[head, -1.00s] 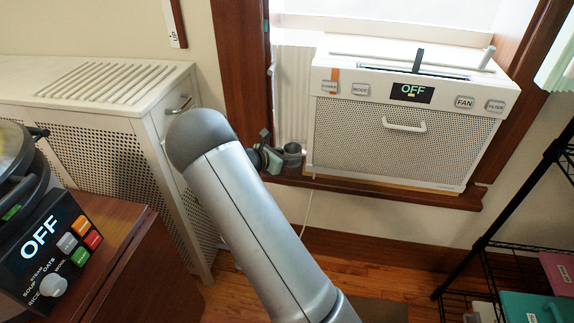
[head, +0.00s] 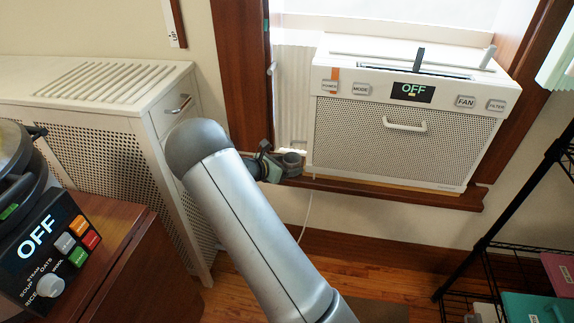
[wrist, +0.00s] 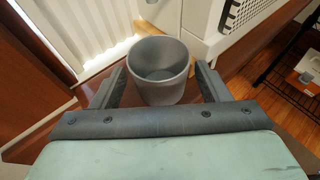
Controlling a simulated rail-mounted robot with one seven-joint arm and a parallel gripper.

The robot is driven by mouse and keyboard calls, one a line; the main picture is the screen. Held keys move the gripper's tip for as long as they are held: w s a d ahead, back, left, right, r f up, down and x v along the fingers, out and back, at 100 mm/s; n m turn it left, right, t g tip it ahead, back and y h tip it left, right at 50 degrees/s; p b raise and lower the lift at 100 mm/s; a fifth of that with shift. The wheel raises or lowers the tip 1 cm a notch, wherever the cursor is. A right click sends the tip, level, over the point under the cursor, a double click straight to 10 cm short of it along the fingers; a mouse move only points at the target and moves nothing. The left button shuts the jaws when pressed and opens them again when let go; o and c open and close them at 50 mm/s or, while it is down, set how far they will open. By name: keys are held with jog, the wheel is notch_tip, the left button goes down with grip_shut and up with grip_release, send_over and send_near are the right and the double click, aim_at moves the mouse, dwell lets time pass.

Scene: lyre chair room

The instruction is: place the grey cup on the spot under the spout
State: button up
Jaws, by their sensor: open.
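The grey cup (wrist: 158,88) stands upright and empty between the two fingers of my gripper (wrist: 160,88) in the wrist view. The fingers are open, one on each side, with a gap between each finger and the cup. In the head view the cup (head: 291,160) shows small at the left end of the wooden window sill, by the white window unit's lower left corner. My gripper (head: 274,166) is beside it, partly hidden by my arm. The cup's base is hard to see. I cannot make out a spout or a spot under one in either view.
The white window unit (head: 400,145) reading OFF stands just right of the cup. The wooden sill (head: 400,196) runs below it. A white perforated cabinet (head: 110,130) and a cooker (head: 40,245) are at left. A black wire rack (head: 500,225) is at right.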

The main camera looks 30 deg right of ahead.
jog(key=p+v, duration=0.1)
jog(key=v, duration=1.1)
jog(key=s+r+m+g+y, duration=0.2)
jog(key=s+m+y, duration=0.1)
jog(key=s+m, duration=0.3)
jog(key=s+r+m+g+y, duration=0.2)
jog(key=s+r+m+y, duration=0.15)
jog(key=s, duration=0.55)
jog(key=s+a+r+m+y, duration=0.1)
jog(key=s+a+m+y, duration=0.2)
jog(key=s, duration=0.6)
jog(key=s+a+r+m+y, duration=0.2)
jog(key=s+a+m+y, duration=0.1)
jog(key=s+m, duration=0.5)
jog(key=shift+s+a+r+y, duration=0.2)
jog(key=shift+s+a+y, duration=0.15)
jog(key=shift+s+a, duration=0.4)
